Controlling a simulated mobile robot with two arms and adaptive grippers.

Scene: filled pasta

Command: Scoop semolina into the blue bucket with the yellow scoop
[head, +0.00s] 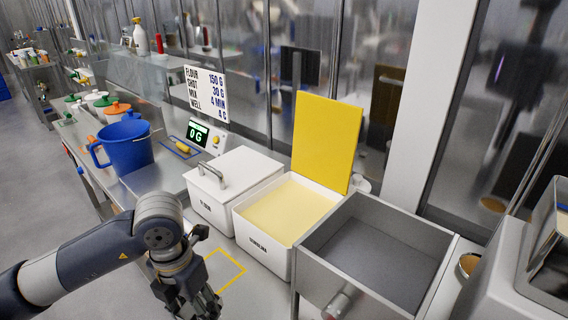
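The blue bucket (126,153) stands upright at the left of the counter, beside the scale display reading 0 G (197,134). The white semolina bin (262,249) is in the middle, its yellow lid (326,137) raised, with pale yellow semolina (287,208) inside. My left gripper (198,296) is low over the counter, in front of the bins and apart from the bucket. Its fingers are dark and overlap, so I cannot tell whether they are open. My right gripper is not in view.
A closed white flour bin (232,183) with a grey handle stands left of the semolina. An empty grey open drawer or box (370,259) is on its right. A yellow outline (236,261) marks the counter near my gripper. A recipe sign (206,95) stands behind.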

